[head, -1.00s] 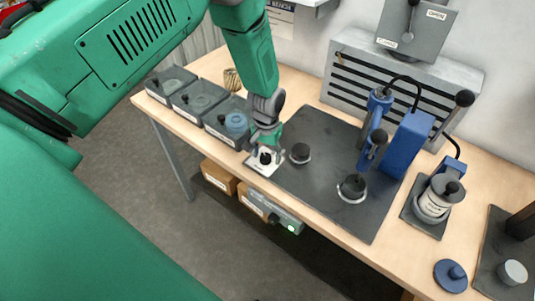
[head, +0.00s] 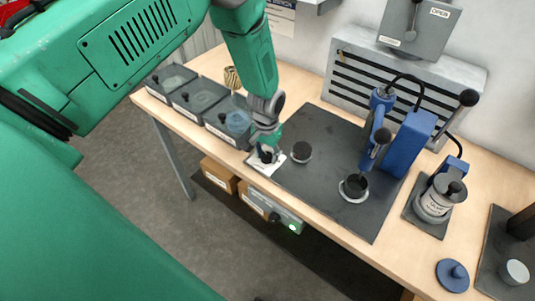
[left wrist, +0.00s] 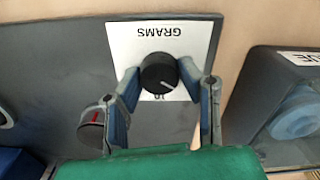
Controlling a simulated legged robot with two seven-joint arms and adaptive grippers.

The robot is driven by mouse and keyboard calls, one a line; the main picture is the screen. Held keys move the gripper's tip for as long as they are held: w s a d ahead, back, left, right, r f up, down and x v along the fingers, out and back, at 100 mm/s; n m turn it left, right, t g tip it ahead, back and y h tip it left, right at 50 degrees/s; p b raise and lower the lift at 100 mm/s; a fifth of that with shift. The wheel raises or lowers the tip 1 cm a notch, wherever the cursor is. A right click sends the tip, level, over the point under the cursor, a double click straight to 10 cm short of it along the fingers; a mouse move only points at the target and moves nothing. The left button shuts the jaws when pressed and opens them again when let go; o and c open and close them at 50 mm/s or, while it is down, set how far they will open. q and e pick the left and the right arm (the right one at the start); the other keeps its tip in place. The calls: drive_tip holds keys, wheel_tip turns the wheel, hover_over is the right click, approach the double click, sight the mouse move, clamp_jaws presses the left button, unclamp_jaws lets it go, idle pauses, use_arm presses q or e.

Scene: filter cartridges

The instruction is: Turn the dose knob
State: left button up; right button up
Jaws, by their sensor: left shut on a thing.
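The dose knob (left wrist: 158,72) is a round black knob with a light pointer line. It sits on a white plate (left wrist: 122,44) marked GRAMS, upside down in the left wrist view, with the pointer near a partly hidden number. My left gripper (left wrist: 166,84) is shut on the knob, one finger on each side. In the head view my left gripper (head: 267,152) reaches down to the white plate at the front edge of the dark mat, and its fingers partly cover the knob. My right gripper is in neither view.
A short dark cylinder (head: 301,152) stands right of the knob. Grey bins (head: 229,120) stand close on the left. A blue press (head: 407,143), a dark cup with a pale ring (head: 355,187) and a labelled jar (head: 436,204) are farther right.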

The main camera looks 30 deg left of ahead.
sight(266, 154)
use_arm(q)
drive_tip(key=shift+m, duration=0.6)
drive_tip(key=shift+c, duration=0.2)
drive_tip(key=m+b, duration=0.1)
drive_tip(key=m, duration=0.3)
drive_tip(key=m+b, duration=0.1)
drive_tip(key=m, duration=0.4)
drive_tip(key=shift+r+m, duration=0.1)
drive_tip(key=shift+m, duration=0.3)
drive_tip(key=o, duration=1.1)
drive_tip(key=shift+o, duration=0.2)
drive_tip(key=shift+a, duration=0.1)
drive_tip(key=shift+r, duration=0.1)
wheel_tip(266, 154, up, 12)
